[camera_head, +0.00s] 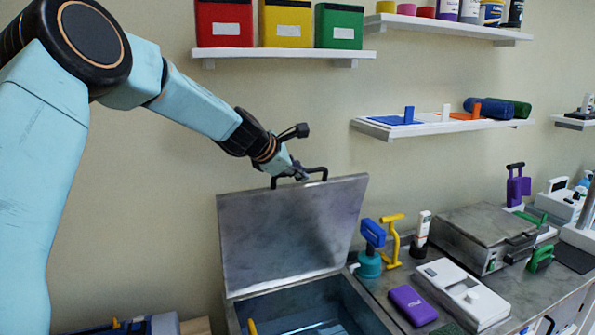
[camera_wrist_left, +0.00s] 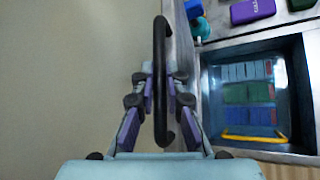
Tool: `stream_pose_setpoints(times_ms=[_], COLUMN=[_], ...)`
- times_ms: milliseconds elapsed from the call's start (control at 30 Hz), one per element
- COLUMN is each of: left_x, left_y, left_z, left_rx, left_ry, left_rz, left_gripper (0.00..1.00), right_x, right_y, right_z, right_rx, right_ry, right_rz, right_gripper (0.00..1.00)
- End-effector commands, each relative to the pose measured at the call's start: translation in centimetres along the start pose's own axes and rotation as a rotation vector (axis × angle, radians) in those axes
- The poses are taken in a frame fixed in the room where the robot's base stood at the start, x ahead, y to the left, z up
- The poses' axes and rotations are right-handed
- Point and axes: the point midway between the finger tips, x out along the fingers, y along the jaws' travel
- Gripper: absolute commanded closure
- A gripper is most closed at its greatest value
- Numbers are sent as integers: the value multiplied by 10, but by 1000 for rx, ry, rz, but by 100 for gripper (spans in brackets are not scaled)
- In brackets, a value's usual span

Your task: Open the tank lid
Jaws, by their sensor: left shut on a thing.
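The tank lid (camera_head: 290,230) is a grey metal plate, raised and standing steeply tilted at the back of the tank (camera_head: 237,312). Its black bar handle (camera_head: 318,171) is at the lid's top edge. My left gripper (camera_head: 300,174) is shut on this handle. In the left wrist view the handle (camera_wrist_left: 160,40) runs between the fingers of the gripper (camera_wrist_left: 160,88). The open tank (camera_wrist_left: 205,110) also shows there, with blue and green packs (camera_wrist_left: 248,93) and a yellow handle (camera_wrist_left: 255,138) inside. My right gripper is not in view.
Right of the tank stand a teal-and-blue pump-like item (camera_head: 369,262), a yellow tool (camera_head: 392,240), a purple box (camera_head: 412,305) and a white device (camera_head: 462,292). A closed metal unit (camera_head: 475,235) is further right. A shelf (camera_head: 285,53) with coloured bins hangs above the lid.

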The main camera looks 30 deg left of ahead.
Motion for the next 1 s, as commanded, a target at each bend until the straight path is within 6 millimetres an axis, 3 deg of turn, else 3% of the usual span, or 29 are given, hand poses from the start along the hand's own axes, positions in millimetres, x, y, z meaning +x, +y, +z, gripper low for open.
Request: stream_pose_setpoints(times_ms=[533,567,800,1000], left_x=[-2,-2,-1,0], left_y=[4,4,4,3], left_z=[2,2,1,0], left_rx=[1,1,1,1], left_ry=[-3,-3,-2,-1], left_rz=[8,8,5,3], left_gripper=[100,87,67,64], right_x=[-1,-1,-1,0], right_y=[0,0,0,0], right_z=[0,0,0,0], right_rx=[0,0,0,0], right_ry=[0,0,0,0], right_rz=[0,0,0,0], right_gripper=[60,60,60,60])
